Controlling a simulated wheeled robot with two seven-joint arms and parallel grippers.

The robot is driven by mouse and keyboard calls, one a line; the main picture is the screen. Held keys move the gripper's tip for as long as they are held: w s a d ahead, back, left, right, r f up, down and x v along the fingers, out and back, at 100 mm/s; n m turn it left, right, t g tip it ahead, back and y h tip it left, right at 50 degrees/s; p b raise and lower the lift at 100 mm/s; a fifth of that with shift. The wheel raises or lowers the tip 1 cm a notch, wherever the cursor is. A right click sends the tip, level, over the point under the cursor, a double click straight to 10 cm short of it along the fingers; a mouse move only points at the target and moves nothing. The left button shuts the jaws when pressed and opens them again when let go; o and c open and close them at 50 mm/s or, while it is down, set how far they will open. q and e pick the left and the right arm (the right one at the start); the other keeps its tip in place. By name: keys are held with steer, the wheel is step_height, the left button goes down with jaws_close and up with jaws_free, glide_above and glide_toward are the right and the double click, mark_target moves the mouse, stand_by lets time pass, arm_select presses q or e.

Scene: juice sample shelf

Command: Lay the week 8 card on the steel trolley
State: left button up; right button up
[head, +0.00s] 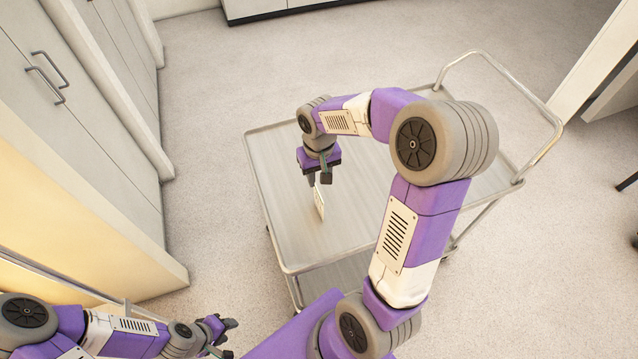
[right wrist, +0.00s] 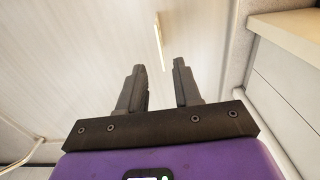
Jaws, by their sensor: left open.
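A small pale card (head: 319,201) stands on edge, somewhat tilted, at the top of the steel trolley (head: 283,165), below my right gripper. Its print is too small to read, and whether its lower edge touches the trolley is hard to tell. My right gripper (head: 319,181) points down over the trolley. In the right wrist view its two fingers (right wrist: 160,72) are apart, and the card (right wrist: 159,38) shows edge-on as a thin strip between and beyond the fingertips, with gaps on both sides. My left gripper (head: 224,338) is open and empty at the lower left, away from the trolley.
The trolley has a raised rim, a lower shelf and a push handle (head: 548,105) at the far right. The trolley top around the card is bare. The floor (head: 205,215) between cabinets and trolley is clear.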

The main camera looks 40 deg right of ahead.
step_height(320, 180, up, 2)
steer(key=shift+r, duration=0.25)
stand_by(0.5)
